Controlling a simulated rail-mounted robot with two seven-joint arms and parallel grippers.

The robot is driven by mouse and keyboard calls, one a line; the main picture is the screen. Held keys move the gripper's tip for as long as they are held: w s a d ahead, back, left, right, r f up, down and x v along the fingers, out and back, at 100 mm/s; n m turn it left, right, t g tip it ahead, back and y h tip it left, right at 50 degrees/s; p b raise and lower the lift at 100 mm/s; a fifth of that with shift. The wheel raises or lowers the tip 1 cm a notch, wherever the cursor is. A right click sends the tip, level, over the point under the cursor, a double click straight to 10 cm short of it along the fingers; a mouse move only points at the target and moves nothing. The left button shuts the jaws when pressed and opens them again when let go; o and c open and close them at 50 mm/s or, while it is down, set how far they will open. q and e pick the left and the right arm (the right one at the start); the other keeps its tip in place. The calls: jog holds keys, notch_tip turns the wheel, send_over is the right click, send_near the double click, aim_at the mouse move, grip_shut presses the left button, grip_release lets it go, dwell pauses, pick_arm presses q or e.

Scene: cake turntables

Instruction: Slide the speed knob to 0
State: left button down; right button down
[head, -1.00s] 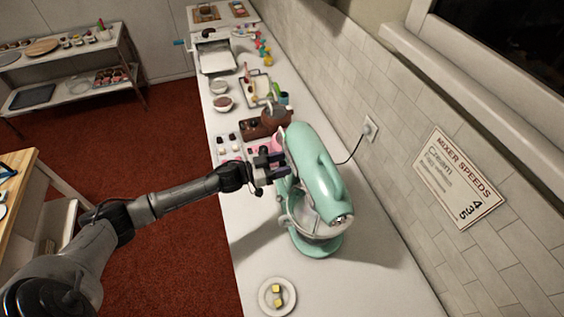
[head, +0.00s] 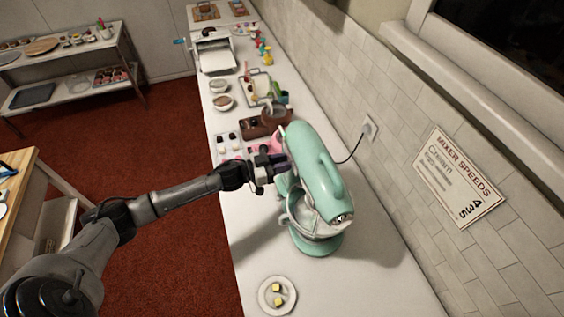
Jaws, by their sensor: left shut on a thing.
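A mint-green stand mixer (head: 318,172) stands on the white counter, with its metal bowl (head: 304,214) under the tilted-looking head. The speed knob is too small to make out; it is hidden behind my gripper at the mixer's left side. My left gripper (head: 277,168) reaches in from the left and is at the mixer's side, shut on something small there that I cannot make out. My right gripper is not in view. A sign headed MIXER SPEEDS (head: 455,177) hangs on the tiled wall.
A white plate (head: 265,300) with yellow cubes lies on the counter in front. Behind the mixer are a brown box (head: 256,127), bowls (head: 222,102) and a tray. A cord (head: 352,152) runs to the wall outlet. The counter right of the plate is clear.

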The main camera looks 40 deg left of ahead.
pick_arm(q)
jog(key=shift+w+a, duration=0.1)
jog(key=w+a, duration=0.1)
jog(key=a+b, duration=0.1)
jog(key=w+a, duration=0.1)
jog(key=a, duration=0.1)
jog(key=shift+w+a, duration=0.1)
jog(key=shift+w, duration=0.2)
jog(key=c, duration=1.4)
grip_release()
jog(key=shift+a+f, duration=0.1)
jog(key=o, duration=0.5)
jog(key=shift+c, duration=0.2)
